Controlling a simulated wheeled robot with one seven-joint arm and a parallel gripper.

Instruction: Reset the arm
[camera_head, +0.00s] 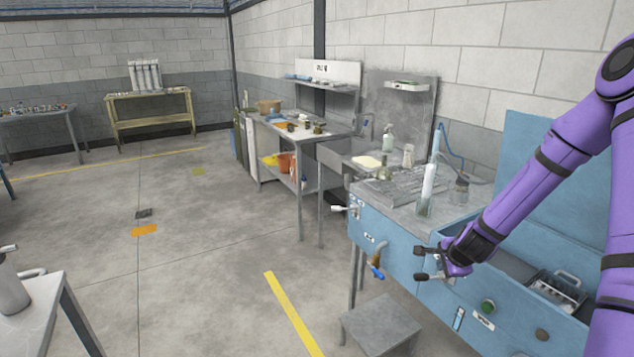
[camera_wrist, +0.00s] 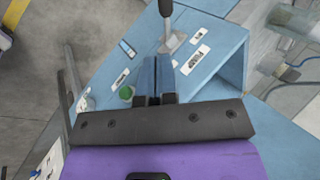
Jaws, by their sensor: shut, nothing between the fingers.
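My purple arm (camera_head: 540,170) reaches in from the right in the head view, over the front of a blue workbench cabinet (camera_head: 385,241). My gripper (camera_head: 436,262) is at the cabinet's front edge, beside the blue panel. In the wrist view my gripper (camera_wrist: 155,66) shows its two fingers side by side and together, with nothing held. A metal lever with a dark grip (camera_wrist: 167,25) stands just beyond the fingertips. I cannot tell whether the fingers touch it.
A green button (camera_head: 487,307) is on the blue front panel. An open bay right of my gripper holds a metal rack (camera_head: 556,290). Bottles (camera_head: 424,190) stand on the bench top. A grey step stool (camera_head: 382,322) is below.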

